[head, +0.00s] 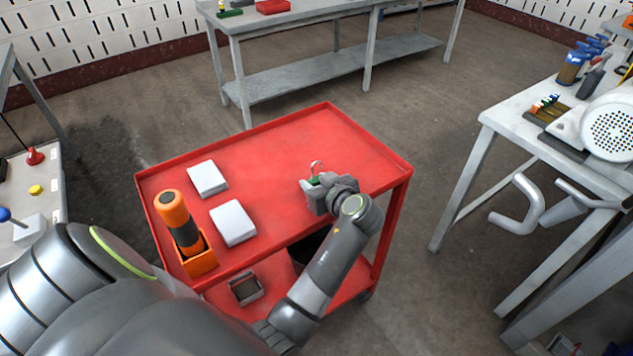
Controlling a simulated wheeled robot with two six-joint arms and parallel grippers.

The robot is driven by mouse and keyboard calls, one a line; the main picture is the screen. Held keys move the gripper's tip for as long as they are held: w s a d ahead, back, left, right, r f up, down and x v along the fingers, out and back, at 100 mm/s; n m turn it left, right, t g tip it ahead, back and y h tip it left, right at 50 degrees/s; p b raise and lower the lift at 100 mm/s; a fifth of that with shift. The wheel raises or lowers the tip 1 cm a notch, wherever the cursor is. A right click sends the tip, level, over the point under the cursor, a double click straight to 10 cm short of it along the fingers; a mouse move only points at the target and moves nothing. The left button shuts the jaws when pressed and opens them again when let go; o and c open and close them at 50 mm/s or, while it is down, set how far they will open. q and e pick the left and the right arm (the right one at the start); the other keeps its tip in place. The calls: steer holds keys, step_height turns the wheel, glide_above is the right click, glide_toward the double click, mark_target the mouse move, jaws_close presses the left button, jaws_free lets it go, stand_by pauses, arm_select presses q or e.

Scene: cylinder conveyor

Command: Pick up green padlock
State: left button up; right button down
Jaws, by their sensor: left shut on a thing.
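The green padlock (314,181) is on the right part of the red cart's top, with its shackle (317,166) pointing up. Only a small part of its green body shows; the fingers cover the rest. My left gripper (311,189) is shut on the padlock, with the arm reaching in from the bottom of the head view. Whether the padlock touches the cart top or is slightly above it, I cannot tell. My right gripper is not in view.
The red cart (290,135) has a raised rim. Two white boxes (207,179) (233,222) and an orange-and-black tool (178,217) in an orange holder (200,262) stand on its left side. Its back middle is clear. Grey workbenches stand behind (300,17) and right (505,118).

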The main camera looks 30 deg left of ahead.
arm_select(q)
step_height(320, 180, up, 10)
stand_by(0.5)
